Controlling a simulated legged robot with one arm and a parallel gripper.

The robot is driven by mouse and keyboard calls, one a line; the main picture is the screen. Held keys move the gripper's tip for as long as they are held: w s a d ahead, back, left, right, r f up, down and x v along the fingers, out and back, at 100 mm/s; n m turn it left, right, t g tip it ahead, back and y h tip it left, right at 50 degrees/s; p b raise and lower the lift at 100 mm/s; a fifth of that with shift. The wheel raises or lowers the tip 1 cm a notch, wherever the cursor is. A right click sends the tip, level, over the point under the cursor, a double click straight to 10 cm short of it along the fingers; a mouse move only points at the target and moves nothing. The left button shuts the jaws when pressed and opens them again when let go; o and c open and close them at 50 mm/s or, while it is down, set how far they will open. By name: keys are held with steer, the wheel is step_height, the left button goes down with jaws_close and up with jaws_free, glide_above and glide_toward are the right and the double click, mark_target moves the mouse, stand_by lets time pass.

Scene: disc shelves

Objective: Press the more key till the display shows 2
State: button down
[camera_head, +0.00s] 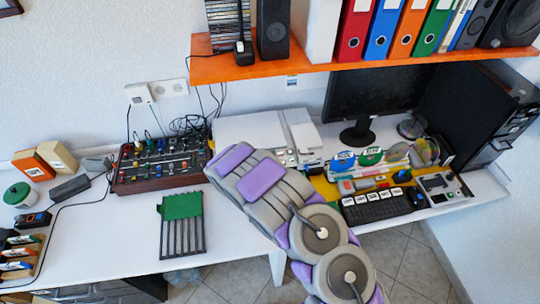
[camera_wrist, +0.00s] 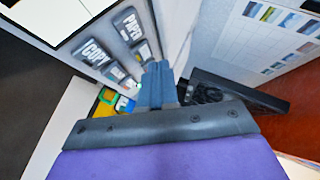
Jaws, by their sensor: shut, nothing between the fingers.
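A white machine (camera_head: 250,128) stands on the desk behind my arm. Its pale panel shows in the wrist view with dark grey keys, one marked COPY (camera_wrist: 97,57) and one that seems to read PAPR (camera_wrist: 131,25). Smaller dark keys sit beside these, too blurred to read. I cannot pick out the more key or the display's number in either view. My gripper (camera_wrist: 157,72) is shut and empty, its tips close to the panel's lower right edge, beside the small keys. I cannot tell if they touch. In the head view my arm hides the gripper.
A mixer with coloured knobs (camera_head: 160,163) stands left of the machine. A monitor (camera_head: 375,92), a keyboard (camera_head: 378,207) and coloured desk items are at the right. An orange shelf (camera_head: 220,69) overhangs the desk. The desk's left part has free room.

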steer(key=shift+w+f, duration=0.3)
steer(key=shift+f, duration=0.35)
stand_by(0.9)
steer(key=shift+r, duration=0.15)
steer(key=shift+s+r+p, duration=0.35)
steer(key=shift+r+p, duration=0.2)
steer(key=shift+r, duration=0.05)
steer(key=r, duration=0.1)
steer(key=s+r+p, duration=0.1)
steer(key=r, duration=0.1)
steer(key=s+r+p, duration=0.1)
steer(key=shift+s+d+r, duration=0.15)
steer(key=shift+d+r, duration=0.05)
steer(key=shift+d, duration=0.15)
stand_by(0.4)
stand_by(0.6)
